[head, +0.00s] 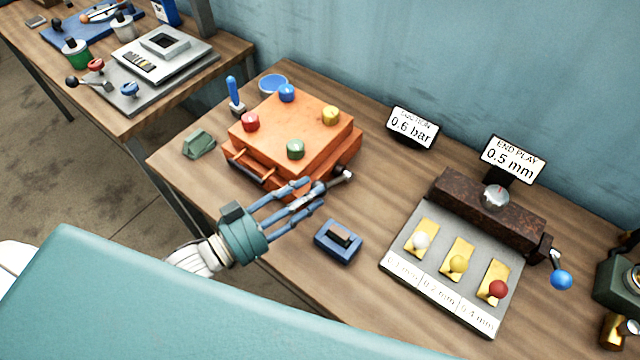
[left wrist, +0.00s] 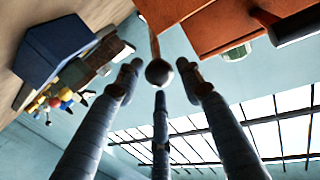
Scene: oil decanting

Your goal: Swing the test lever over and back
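An orange box (head: 305,135) with red, blue, yellow and green knobs stands mid-table in the head view. A short metal rod with a ball end (head: 346,176) sticks out at its front right corner, and I take it for the test lever. My left gripper (head: 316,194) has three blue fingers and reaches along the box's front edge toward this rod. In the left wrist view the dark ball (left wrist: 159,72) shows among the three spread fingertips, with gaps around it. The gripper looks open. The fingers hide part of the rod. My right gripper is not in view.
A blue block device (head: 338,241) lies just in front of the gripper. A grey plate (head: 400,268) with several coloured knobs and a blue-ball crank (head: 560,279) stands to the right. A small suction sign (head: 412,126) reads 0.6 bar. A green block (head: 199,144) lies left.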

